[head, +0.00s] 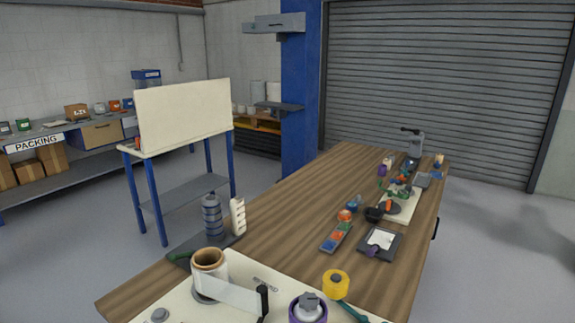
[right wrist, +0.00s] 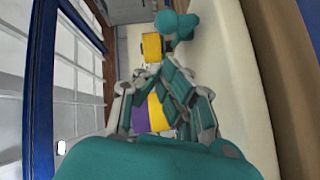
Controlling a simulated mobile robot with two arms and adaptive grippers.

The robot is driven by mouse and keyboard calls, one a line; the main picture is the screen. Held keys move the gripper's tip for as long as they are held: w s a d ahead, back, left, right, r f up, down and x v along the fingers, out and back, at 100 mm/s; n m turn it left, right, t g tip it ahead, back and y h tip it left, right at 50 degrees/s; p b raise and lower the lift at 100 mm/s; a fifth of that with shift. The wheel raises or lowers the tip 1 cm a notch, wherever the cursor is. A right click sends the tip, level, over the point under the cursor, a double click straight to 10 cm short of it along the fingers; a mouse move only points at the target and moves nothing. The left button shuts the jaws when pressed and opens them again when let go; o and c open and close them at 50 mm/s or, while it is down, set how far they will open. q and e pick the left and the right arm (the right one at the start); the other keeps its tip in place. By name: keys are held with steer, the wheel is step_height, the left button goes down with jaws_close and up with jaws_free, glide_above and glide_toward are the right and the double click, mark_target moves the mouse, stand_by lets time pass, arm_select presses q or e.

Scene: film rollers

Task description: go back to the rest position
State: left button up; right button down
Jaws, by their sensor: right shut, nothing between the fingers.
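My right gripper (right wrist: 165,98) shows in the right wrist view, its grey and teal fingers close together and nothing held between them. A purple and yellow surface (right wrist: 150,115) shows behind and beside the fingers, too small to name. Beyond the fingertips are a yellow block-like thing (right wrist: 152,46) and a rounded teal thing (right wrist: 176,25), apart from the gripper. Neither gripper can be made out in the head view.
A long wooden table (head: 310,190) runs away to the right. A white panel stand (head: 183,112) is at left. Floor between is clear.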

steer(key=s+f+m+g+h, duration=0.1)
steer(key=s+f+m+g, duration=0.3)
steer(key=s, duration=0.4)
steer(key=s+f+m+g+h, duration=0.1)
steer(key=s+m+g+h, duration=0.1)
steer(key=s+m+g, duration=0.55)
steer(key=s+f+m+g+h, duration=0.1)
steer(key=s+f+m+g, duration=0.15)
steer(key=s, duration=0.75)
step_height(320, 180, down, 26)
steer(key=s+f, duration=0.1)
steer(key=s, duration=0.1)
steer(key=s+d+f+g, duration=0.1)
steer(key=s+d+f, duration=0.1)
steer(key=s+f, duration=1.2)
steer(key=shift+s+d+f, duration=0.3)
steer(key=shift+s+f, duration=0.1)
steer(key=shift+s, duration=0.5)
